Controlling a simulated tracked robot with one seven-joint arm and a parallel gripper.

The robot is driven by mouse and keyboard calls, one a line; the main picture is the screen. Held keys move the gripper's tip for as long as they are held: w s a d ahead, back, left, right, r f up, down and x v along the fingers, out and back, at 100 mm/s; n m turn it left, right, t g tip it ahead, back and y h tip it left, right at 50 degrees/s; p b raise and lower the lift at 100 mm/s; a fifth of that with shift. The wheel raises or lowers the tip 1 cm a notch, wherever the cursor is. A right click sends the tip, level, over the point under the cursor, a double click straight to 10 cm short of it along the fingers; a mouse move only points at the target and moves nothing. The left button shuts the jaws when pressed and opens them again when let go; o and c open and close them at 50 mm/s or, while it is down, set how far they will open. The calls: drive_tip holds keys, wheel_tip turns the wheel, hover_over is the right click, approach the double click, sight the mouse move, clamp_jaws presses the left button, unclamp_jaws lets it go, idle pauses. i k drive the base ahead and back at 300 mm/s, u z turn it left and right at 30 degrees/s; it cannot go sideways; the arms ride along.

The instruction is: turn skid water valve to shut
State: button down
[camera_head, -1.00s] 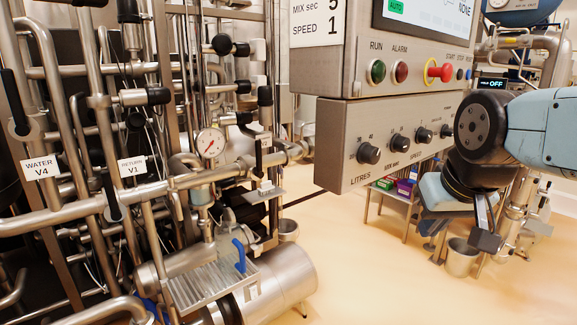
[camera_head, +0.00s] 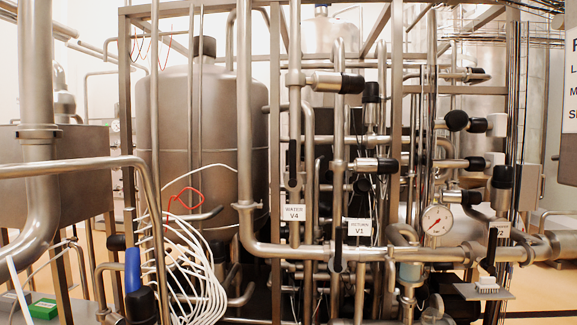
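The water valve shows as a black lever handle (camera_head: 292,162) on a vertical steel pipe near the middle of the view. The lever stands upright, roughly in line with that pipe. Just below it is a white label reading WATER V4 (camera_head: 292,213). To its right is a label reading RETURN V1 (camera_head: 359,227), with another black lever (camera_head: 337,253) below and to its left. My gripper and arm are not in view.
A pressure gauge (camera_head: 437,219) and a horizontal steel pipe (camera_head: 350,253) cross the skid front. A large tank (camera_head: 200,130) stands behind. Looped white hoses (camera_head: 195,275), a blue handle (camera_head: 132,270) and a green box (camera_head: 43,309) are at lower left. Pipes crowd the valve.

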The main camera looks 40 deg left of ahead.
sight(293, 182)
drive_tip(key=z, duration=1.4)
drive_tip(key=i, duration=0.1)
drive_tip(key=u, duration=2.95)
drive_tip(key=k, duration=0.8)
drive_tip(key=u, duration=0.25)
drive_tip(key=i, duration=0.8)
drive_tip(key=z, duration=0.15)
